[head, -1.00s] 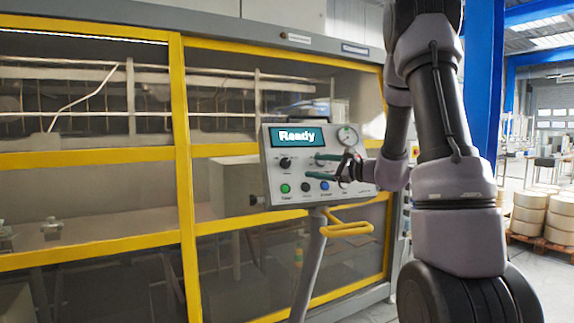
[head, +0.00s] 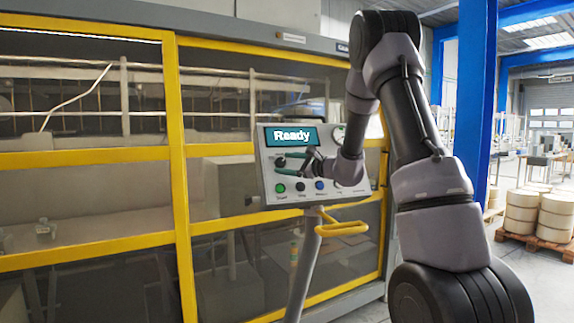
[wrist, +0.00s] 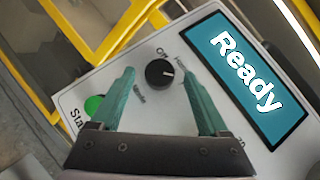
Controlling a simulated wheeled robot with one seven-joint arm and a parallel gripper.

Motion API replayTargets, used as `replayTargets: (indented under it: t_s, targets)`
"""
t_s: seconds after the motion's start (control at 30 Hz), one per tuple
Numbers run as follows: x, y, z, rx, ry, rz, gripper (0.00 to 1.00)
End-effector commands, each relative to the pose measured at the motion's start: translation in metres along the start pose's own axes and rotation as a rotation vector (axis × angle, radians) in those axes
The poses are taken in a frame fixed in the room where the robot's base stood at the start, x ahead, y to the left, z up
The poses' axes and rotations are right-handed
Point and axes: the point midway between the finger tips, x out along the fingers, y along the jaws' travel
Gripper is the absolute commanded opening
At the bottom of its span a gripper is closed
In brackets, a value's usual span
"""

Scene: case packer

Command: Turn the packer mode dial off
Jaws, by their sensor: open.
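In the wrist view my gripper (wrist: 158,80) is open, with one green finger on each side of the dial. I cannot tell whether the fingers reach the panel's surface. In the head view my gripper (head: 294,157) is at the panel's left part, below the screen (head: 291,136), which reads "Ready". There the fingers partly cover the dial (head: 280,162).
A green start button (wrist: 93,105) sits near the left finger; more buttons line the panel's lower edge. A yellow handle (head: 342,228) sticks out below the panel. The yellow-framed guard (head: 183,180) stands behind it. Pallets with rolls (head: 522,212) stand far right.

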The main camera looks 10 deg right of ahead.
Motion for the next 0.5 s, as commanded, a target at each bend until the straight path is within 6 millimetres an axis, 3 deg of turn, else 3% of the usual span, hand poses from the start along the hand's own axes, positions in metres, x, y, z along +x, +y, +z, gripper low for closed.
replayTargets:
  t_s: [0.13,0.33,0.5]
  targets:
    - [-0.0002,0.0001,0.0,0.0,0.0,0.0,0.75]
    - [-0.0004,0.0001,-0.0001,0.0,0.0,0.0,0.0]
    - [-0.0005,0.0,-0.0002,-0.004,0.001,0.004,0.0]
